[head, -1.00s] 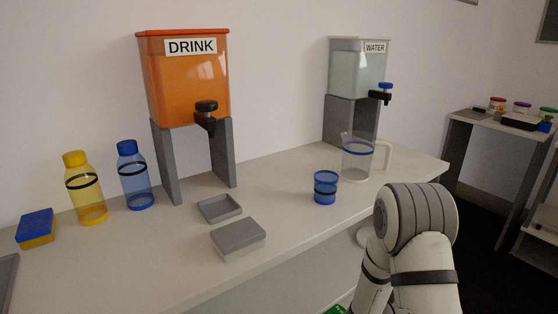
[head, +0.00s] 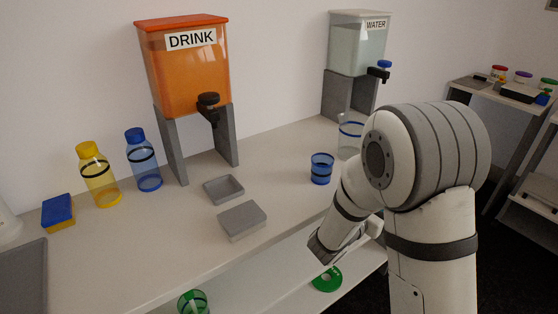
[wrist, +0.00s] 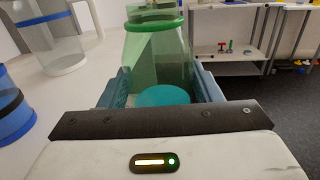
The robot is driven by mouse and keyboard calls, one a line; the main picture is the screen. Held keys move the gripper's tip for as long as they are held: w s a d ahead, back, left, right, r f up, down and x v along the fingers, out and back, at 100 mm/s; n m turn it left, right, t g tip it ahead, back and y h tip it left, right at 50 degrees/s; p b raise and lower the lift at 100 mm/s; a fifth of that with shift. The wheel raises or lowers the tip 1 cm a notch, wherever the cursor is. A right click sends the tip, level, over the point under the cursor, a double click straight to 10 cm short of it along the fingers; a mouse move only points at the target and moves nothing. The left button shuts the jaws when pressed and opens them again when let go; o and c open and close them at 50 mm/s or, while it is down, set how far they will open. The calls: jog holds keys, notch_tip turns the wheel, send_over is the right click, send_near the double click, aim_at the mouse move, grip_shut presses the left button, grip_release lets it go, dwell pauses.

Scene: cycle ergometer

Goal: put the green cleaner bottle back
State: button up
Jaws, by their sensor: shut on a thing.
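A see-through green bottle (wrist: 158,50) with a brighter green ring stands between the fingers of my gripper (wrist: 160,88) in the wrist view. The gripper is shut on it. A teal round surface (wrist: 163,96) shows at the bottle's near end.
The counter (head: 130,240) holds a yellow bottle (head: 99,178), a blue bottle (head: 143,165), a blue cup (head: 321,170), grey trays and two dispensers. A green container (head: 193,302) shows at the bottom edge. A side table (head: 500,90) stands at the right.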

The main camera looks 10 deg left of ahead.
jog(key=a+r+n+t+y, duration=0.1)
jog(key=a+r+n+y, duration=0.3)
jog(key=a+r, duration=0.9)
jog(key=w+a+r+n+t+y, duration=0.1)
jog(key=a+r+n+y, duration=0.3)
jog(key=a+r+y, duration=0.4)
jog(key=a+r, duration=0.4)
jog(key=a, duration=0.5)
jog(key=shift+a+r+n+t+y, duration=0.15)
jog(key=shift+r+n+t+y, duration=0.15)
jog(key=shift+r+t+y, duration=0.1)
jog(key=shift+f, duration=0.1)
